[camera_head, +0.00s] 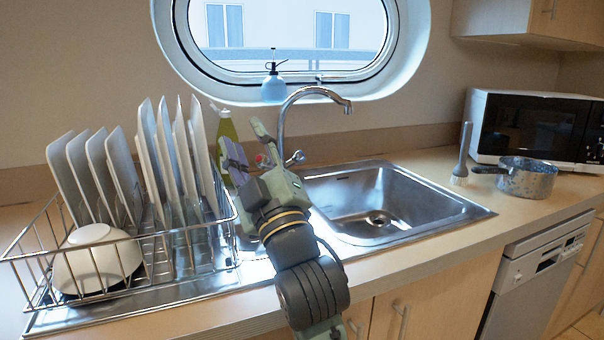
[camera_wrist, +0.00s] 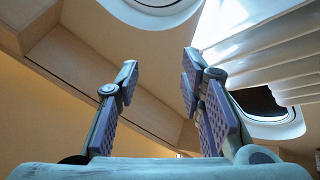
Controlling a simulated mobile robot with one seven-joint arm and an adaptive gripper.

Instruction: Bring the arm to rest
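My gripper (camera_head: 244,138) is raised over the counter between the dish rack and the sink, its fingers pointing up and away toward the wall. In the wrist view my gripper (camera_wrist: 161,62) has its two padded fingers spread apart, with nothing between them. My arm reaches in from the bottom middle of the head view. It hides part of the counter and the left edge of the sink.
A wire dish rack (camera_head: 150,258) with upright white plates (camera_head: 165,150) and a white bowl (camera_head: 97,260) stands left. A green bottle (camera_head: 227,130) is behind my gripper. The faucet (camera_head: 283,125) and sink (camera_head: 375,205) are right. A pot (camera_head: 527,180) and microwave (camera_head: 535,130) are farther right.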

